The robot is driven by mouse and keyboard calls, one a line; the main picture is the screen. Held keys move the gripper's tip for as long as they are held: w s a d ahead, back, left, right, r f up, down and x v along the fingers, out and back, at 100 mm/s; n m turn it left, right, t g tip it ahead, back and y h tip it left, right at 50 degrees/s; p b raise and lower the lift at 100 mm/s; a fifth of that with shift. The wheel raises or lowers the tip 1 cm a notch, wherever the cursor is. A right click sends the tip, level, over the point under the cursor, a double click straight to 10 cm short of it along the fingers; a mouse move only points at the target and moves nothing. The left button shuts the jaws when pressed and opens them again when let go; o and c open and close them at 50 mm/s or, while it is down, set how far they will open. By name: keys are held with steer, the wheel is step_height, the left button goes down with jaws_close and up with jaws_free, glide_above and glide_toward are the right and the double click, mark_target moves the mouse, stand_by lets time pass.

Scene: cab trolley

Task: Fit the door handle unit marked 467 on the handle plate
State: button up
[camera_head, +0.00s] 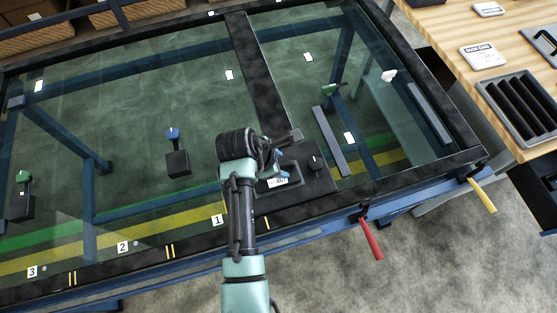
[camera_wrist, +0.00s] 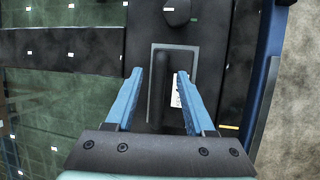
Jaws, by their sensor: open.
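The door handle unit (camera_wrist: 164,88), a dark bar in a grey rectangular frame with a white label, lies on the dark handle plate (camera_wrist: 212,50) in the wrist view. In the head view the unit (camera_head: 279,182) shows its label beside my arm; the digits are too small to read surely. The plate (camera_head: 318,181) extends to its right and carries a round knob (camera_head: 315,162). My gripper (camera_wrist: 160,74) is open, with one blue finger on each side of the bar. Whether the fingers touch it, and whether the unit is seated, I cannot tell.
The glass-topped trolley has a dark crossbar (camera_head: 262,75) behind my gripper. A blue-topped block (camera_head: 177,160) stands to the left, a green-topped one (camera_head: 21,205) farther left. Red (camera_head: 371,239) and yellow (camera_head: 482,194) levers stick out at the front edge. A wooden bench (camera_head: 450,22) stands at right.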

steer(key=v, duration=1.3)
steer(key=w+r+m+t+y, duration=0.2)
steer(key=w+r+m+t, duration=0.4)
steer(key=w+r, duration=0.5)
step_height(320, 180, up, 21)
steer(key=d+m+t, duration=0.1)
steer(key=m+t, duration=0.5)
steer(key=t, duration=0.1)
steer(key=s+d+r+m+t, duration=0.1)
steer(key=s+r+m+t, duration=0.3)
steer(key=r, duration=0.9)
steer(key=s+d+r+m+t+y, duration=0.1)
steer(key=s+r+m+t, duration=0.4)
steer(key=s+r, duration=0.5)
step_height(320, 180, up, 3)
steer(key=shift+s+d+r+t+y+p, duration=0.1)
steer(key=shift+s+d+t+y+p, duration=0.3)
steer(key=shift+t, duration=0.6)
steer(key=shift+w+d, duration=0.1)
